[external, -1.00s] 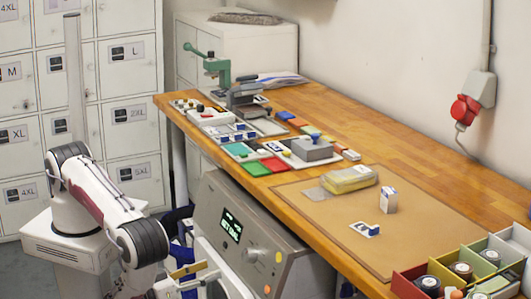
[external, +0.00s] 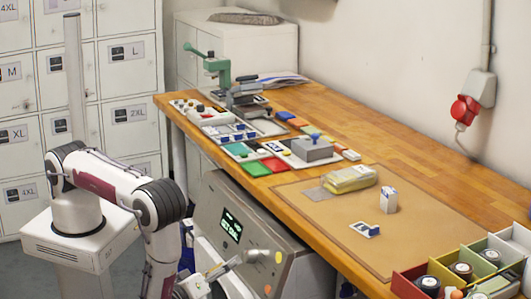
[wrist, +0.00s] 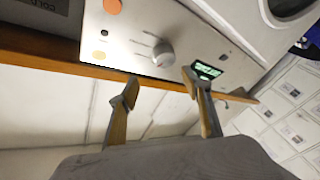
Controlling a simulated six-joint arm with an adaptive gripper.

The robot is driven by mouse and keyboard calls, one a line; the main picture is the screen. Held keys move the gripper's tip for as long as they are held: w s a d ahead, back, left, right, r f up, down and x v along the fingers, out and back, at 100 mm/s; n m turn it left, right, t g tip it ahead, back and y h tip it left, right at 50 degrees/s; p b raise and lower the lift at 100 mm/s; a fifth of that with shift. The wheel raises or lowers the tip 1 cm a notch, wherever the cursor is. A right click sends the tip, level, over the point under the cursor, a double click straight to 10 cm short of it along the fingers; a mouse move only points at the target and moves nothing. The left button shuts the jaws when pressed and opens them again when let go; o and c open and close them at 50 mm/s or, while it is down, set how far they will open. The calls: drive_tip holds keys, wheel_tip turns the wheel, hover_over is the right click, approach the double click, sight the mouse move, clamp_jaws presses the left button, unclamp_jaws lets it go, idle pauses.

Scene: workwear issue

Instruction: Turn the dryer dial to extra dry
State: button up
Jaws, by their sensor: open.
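The dryer (external: 210,200) stands below the bench front, with a grey control panel. Its dial (wrist: 163,53) is a round grey knob in the wrist view, between a lit green display (wrist: 207,70) and two round buttons. My gripper (wrist: 158,80) is open, its two fingers spread. The dial appears between and just beyond the fingertips, with no clear contact. The dial's marks and the display text are too small to read.
An orange button (wrist: 112,6) and a yellow button (wrist: 98,55) sit beside the dial. The wooden bench (external: 420,170) edge overhangs close by the panel. Lockers (external: 130,110) stand behind my arm. A divided bin (external: 408,285) stands at the bench's right end.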

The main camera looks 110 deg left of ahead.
sight(245, 257)
drive_tip(key=shift+w+f+n+g, duration=0.15)
drive_tip(key=shift+f+n+g, duration=0.15)
drive_tip(key=shift+n, duration=0.45)
drive_tip(key=shift+w+f+n+g, duration=0.1)
drive_tip(key=shift+f+n+g, duration=0.15)
drive_tip(key=shift+n, duration=0.5)
drive_tip(key=shift+a, duration=0.15)
drive_tip(key=shift+x, duration=3.7)
drive_tip(key=shift+f, duration=0.1)
drive_tip(key=c, duration=1.1)
